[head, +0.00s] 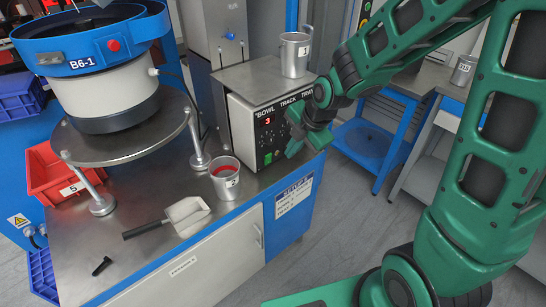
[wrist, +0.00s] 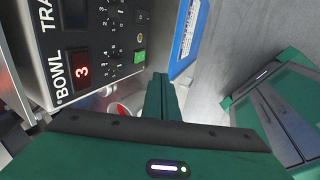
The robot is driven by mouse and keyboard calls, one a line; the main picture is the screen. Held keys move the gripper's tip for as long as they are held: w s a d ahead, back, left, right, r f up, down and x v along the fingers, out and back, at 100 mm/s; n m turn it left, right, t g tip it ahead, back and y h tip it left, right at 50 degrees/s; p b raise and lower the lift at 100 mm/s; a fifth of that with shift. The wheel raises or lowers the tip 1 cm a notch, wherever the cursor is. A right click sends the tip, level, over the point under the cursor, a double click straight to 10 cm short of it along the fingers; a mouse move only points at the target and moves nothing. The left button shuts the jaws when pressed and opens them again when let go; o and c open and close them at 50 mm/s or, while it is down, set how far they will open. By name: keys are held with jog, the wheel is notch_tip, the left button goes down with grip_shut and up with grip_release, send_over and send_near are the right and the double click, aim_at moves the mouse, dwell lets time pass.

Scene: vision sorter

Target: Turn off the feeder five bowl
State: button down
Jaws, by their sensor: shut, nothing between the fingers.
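The control box (head: 272,125) has a black front panel lettered BOWL, TRACK and TRAY. The BOWL display (wrist: 81,71) glows with a red 3. The display beside it in the wrist view (wrist: 74,14) is dark. Small buttons sit by each display, and a green switch (wrist: 139,57) is near the panel's edge. The bowl feeder (head: 95,45) has a blue rim marked B6-1. My gripper (head: 294,149) is shut and empty, close in front of the panel's right part. In the wrist view its fingers (wrist: 161,80) are together; I cannot tell whether they touch anything.
A metal cup (head: 295,53) stands on the box. Another cup (head: 225,178) with red contents, a scoop (head: 185,215) and a small black item (head: 102,266) are on the bench (head: 150,245). A red bin marked 5 (head: 60,175) is at left. Open floor (head: 345,215) lies right.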

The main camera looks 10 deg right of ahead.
aim_at(268, 159)
jog(key=shift+f, duration=0.1)
jog(key=w+a+f, duration=0.1)
jog(key=w+f, duration=0.1)
jog(key=f, duration=0.1)
jog(key=w+a+f, duration=0.1)
jog(key=w+f, duration=0.1)
jog(key=w+a+f, duration=0.1)
jog(key=w+f, duration=0.1)
jog(key=f, duration=0.1)
jog(key=shift+w+f, duration=0.15)
jog(key=shift+f, duration=0.15)
jog(key=shift+w+a+r, duration=0.1)
jog(key=shift+w+a, duration=0.15)
jog(key=shift+w, duration=0.25)
jog(key=shift+d, duration=0.1)
